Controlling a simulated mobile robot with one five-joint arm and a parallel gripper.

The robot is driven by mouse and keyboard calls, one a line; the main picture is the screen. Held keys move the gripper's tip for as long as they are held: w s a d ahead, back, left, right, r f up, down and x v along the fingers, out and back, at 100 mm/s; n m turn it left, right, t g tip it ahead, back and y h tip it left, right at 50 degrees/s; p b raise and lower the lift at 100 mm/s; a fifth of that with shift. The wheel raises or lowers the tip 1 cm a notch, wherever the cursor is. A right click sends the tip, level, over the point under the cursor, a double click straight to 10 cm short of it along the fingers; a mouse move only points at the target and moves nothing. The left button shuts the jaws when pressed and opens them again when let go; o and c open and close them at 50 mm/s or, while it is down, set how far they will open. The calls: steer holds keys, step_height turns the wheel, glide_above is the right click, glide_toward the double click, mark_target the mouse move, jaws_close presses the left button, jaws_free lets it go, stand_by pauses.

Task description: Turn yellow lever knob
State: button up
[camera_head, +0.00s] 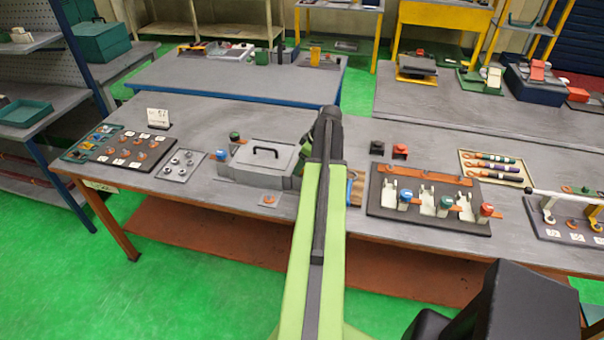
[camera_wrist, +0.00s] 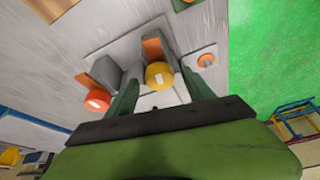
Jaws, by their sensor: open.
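The yellow knob (camera_wrist: 159,75) shows in the wrist view as a round cap with a pale mark, near an orange piece (camera_wrist: 153,46). My gripper (camera_wrist: 157,78) is open, its two green fingers on either side of the knob. A gap shows on each side, and I cannot tell how deep the knob sits between them. A red-orange knob (camera_wrist: 97,100) lies outside the left finger, beside a grey block (camera_wrist: 105,72). In the head view my arm hides the yellow knob and most of the gripper.
In the head view a grey box with a black handle (camera_head: 262,158) stands left of my arm, with a blue knob (camera_head: 222,156) and a green knob (camera_head: 235,136) beside it. A dark fixture board (camera_head: 380,205) lies to the right. An orange disc on a plate (camera_head: 269,199) lies near the front edge.

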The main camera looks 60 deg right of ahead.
jaws_close()
steer(key=shift+w+d+n, duration=0.1)
steer(key=shift+n, duration=0.5)
steer(key=shift+n+y, duration=0.4)
steer(key=shift+n, duration=0.1)
jaws_free()
